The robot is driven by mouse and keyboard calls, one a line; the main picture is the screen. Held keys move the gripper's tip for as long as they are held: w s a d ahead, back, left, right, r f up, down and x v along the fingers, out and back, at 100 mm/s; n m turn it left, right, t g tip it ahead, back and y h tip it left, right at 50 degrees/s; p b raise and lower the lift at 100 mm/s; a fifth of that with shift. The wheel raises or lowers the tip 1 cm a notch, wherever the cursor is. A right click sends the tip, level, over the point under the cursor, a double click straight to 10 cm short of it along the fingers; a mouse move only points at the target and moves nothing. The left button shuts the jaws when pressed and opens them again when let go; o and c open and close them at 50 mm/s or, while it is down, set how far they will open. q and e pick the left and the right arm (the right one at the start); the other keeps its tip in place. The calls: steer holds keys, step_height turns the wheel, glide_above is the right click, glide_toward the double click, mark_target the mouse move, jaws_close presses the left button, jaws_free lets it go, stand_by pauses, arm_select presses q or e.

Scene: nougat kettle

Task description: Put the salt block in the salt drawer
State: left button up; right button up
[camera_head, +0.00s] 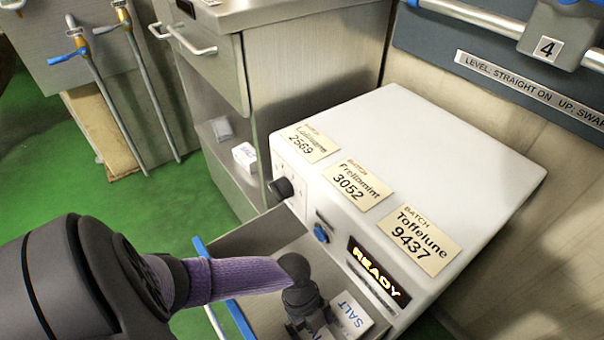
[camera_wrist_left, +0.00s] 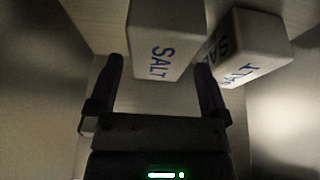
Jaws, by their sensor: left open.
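The open salt drawer (camera_head: 262,238) sticks out from the front of the white machine. My left gripper (camera_head: 311,325) reaches down into it. A white salt block (camera_head: 352,316) lies in the drawer beside the gripper, close to the machine. The left wrist view shows two salt blocks. One block (camera_wrist_left: 167,40) is ahead of the open fingers (camera_wrist_left: 158,66), its near end around the fingertips. The other block (camera_wrist_left: 252,48) lies tilted just to the right, outside the right finger. I cannot tell whether a finger touches a block. My right gripper is not in view.
The white machine (camera_head: 440,170) carries three batch labels and a lit READY display (camera_head: 379,272). A blue bar (camera_head: 238,318) runs along the drawer front. A small white box (camera_head: 245,157) stands on the grey cabinet's (camera_head: 290,95) low shelf. Green floor (camera_head: 160,205) is clear at left.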

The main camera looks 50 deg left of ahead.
arm_select(q)
steer(key=p+v, duration=0.1)
steer(key=v, duration=0.2)
steer(key=shift+w+r+p, duration=0.15)
steer(key=shift+r+p, duration=0.1)
steer(key=shift+p, duration=0.05)
steer(key=p+v, duration=0.2)
steer(key=v, duration=0.2)
steer(key=shift+a+r+p, duration=0.25)
steer(key=shift+r+p, duration=0.1)
steer(key=shift+a+r, duration=0.2)
steer(key=shift+r, duration=0.1)
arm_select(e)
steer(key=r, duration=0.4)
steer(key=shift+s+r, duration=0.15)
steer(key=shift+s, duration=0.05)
